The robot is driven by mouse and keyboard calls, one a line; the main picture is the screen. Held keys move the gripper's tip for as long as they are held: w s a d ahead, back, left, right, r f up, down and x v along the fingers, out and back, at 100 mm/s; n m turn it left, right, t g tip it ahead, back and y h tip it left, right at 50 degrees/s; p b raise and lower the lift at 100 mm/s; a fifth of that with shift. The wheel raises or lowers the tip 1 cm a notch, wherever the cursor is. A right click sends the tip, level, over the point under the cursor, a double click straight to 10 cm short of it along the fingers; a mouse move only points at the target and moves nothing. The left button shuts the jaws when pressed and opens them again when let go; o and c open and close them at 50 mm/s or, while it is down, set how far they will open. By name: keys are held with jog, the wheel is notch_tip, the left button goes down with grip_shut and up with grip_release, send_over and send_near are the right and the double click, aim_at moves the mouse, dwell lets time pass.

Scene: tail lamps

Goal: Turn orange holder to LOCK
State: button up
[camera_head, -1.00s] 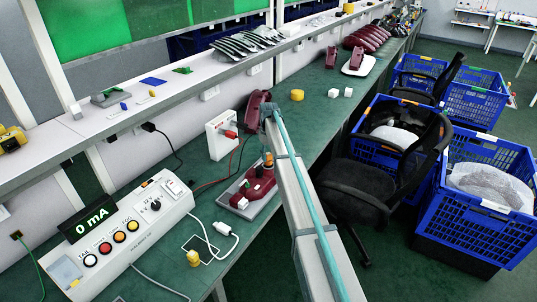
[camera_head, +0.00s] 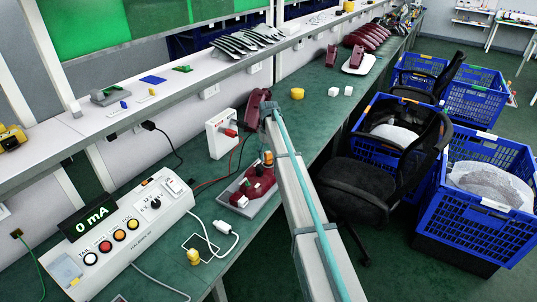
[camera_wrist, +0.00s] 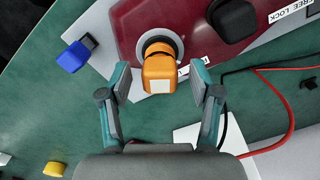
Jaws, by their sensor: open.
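The orange holder (camera_wrist: 160,72) sits in a round grey socket on the dark red lamp housing (camera_wrist: 200,20) in the wrist view. My gripper (camera_wrist: 164,85) is open, with one finger on each side of the orange holder and a visible gap to both. In the head view the orange holder (camera_head: 268,158) shows small on the red lamp housing (camera_head: 262,181), partly beside my arm. A label reading FREE LOCK (camera_wrist: 290,12) lies by a black holder (camera_wrist: 234,18); the label near the orange holder is mostly hidden.
Red and black cables (camera_wrist: 275,130) run at the right. The tester box (camera_head: 130,235) reads 0 mA. A white power box (camera_head: 221,134) stands behind the lamp.

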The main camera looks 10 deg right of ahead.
aim_at(269, 152)
jog(key=shift+r, duration=0.1)
notch_tip(269, 152, up, 12)
dwell(0.5)
jog(key=s+f+m, duration=0.2)
jog(key=s+f, duration=1.9)
jog(key=s, duration=0.4)
jog(key=s+f+g, duration=0.2)
jog(key=s+f, duration=0.6)
jog(key=s, duration=0.8)
jog(key=s+f+m+g, duration=0.1)
jog(key=s+f+g, duration=0.1)
jog(key=s+f, duration=0.7)
jog(key=s+f+g, duration=0.2)
jog(key=s+f, duration=0.6)
jog(key=s, duration=1.6)
jog(key=shift+s+f+m+g, duration=0.3)
jog(key=shift+s+f+g, duration=0.05)
jog(key=shift+s+g, duration=0.05)
